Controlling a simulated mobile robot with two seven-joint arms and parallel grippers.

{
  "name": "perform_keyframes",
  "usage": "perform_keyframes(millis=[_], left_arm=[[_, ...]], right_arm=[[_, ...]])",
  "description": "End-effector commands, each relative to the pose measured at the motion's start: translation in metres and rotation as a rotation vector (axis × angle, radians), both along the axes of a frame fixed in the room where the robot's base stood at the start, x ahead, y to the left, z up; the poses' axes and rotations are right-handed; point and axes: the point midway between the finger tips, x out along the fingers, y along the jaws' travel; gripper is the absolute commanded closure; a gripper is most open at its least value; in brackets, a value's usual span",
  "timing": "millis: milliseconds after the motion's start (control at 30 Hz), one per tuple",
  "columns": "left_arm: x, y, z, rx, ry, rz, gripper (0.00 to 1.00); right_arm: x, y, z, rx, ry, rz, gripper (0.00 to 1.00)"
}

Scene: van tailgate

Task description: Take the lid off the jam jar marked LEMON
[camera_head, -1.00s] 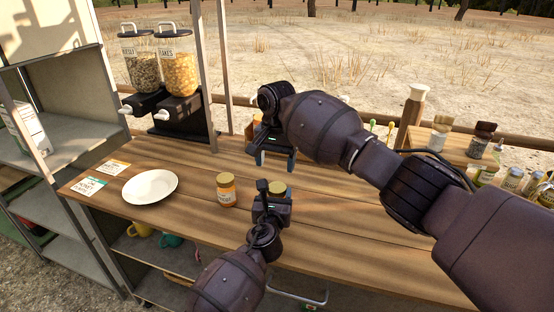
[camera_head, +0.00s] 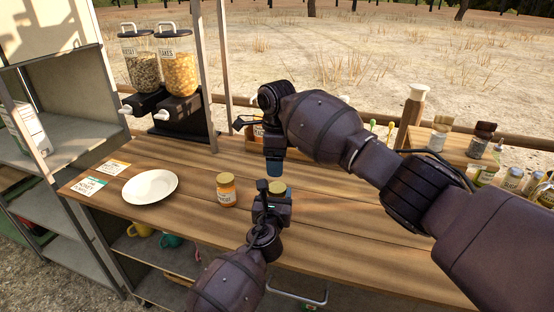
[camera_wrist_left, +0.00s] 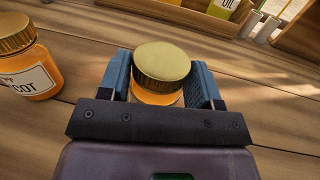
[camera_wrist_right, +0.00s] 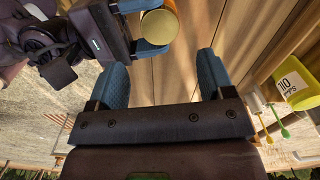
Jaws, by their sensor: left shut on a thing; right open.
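My left gripper (camera_head: 274,194) is shut on a jam jar with a gold lid (camera_wrist_left: 162,62). Its blue fingers are on either side of the orange jar body (camera_wrist_left: 156,97), below the lid. The lid is on the jar, which is upright; its label is hidden. The gold lid also shows in the right wrist view (camera_wrist_right: 159,26), beside my right gripper. My right gripper (camera_head: 275,172) is open and empty, fingers down, just behind the held jar in the head view. A second jar (camera_head: 226,190), lidded, stands to the left; its label ends in "COT" in the left wrist view (camera_wrist_left: 30,80).
A white plate (camera_head: 150,187) and two cards (camera_head: 90,186) lie at the left of the wooden counter (camera_head: 330,240). Two cereal dispensers (camera_head: 160,70) stand behind. Crates with bottles and jars (camera_head: 490,172) are at the back right. The counter's front middle is clear.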

Motion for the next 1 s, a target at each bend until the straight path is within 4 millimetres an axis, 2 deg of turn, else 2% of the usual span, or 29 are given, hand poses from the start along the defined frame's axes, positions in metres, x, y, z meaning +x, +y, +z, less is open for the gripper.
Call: perform_keyframes(millis=[167,367,800,1000], left_arm=[[0.0,0.0,-0.001,0.0,0.001,0.0,1.0],[0.0,0.0,-0.001,0.0,0.001,0.0,1.0],[0.0,0.0,-0.001,0.0,0.001,0.0,1.0],[0.0,0.0,-0.001,0.0,0.002,0.0,1.0]], right_arm=[[0.0,0.0,0.0,-0.001,0.0,-0.139,0.26],[0.0,0.0,-0.005,-0.002,0.001,-0.191,0.26],[0.0,0.0,-0.06,-0.002,0.002,-0.189,0.26],[0.0,0.0,-0.077,-0.002,0.001,-0.19,0.26]])
